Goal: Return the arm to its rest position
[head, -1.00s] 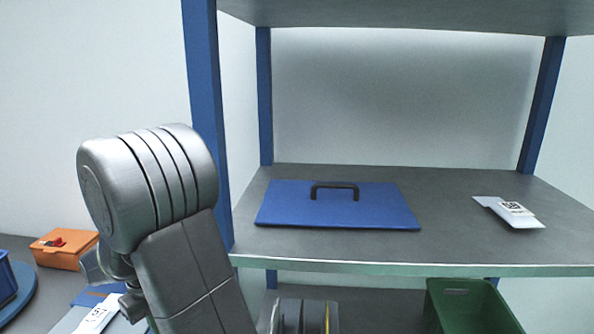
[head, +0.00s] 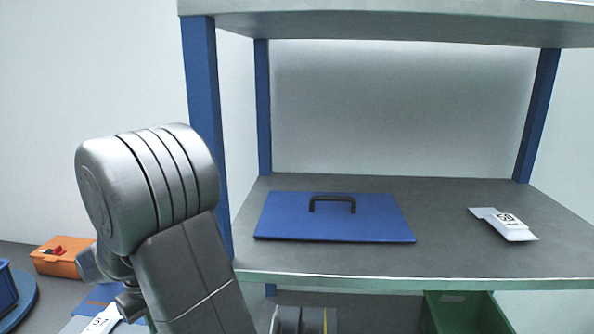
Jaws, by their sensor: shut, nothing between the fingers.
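My arm stands folded at the left of the head view, with its large grey elbow in front of the shelf's left post. Parts of my wrist show low at the left behind the arm links. My gripper's fingers are not visible; they are hidden or out of the frame.
A shelf (head: 420,268) holds a blue lid with a black handle (head: 300,222) and a white packet (head: 503,224). A green bin (head: 465,315) sits below. At left are an orange box (head: 55,262), a blue box (head: 6,288) and a white labelled item (head: 98,322).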

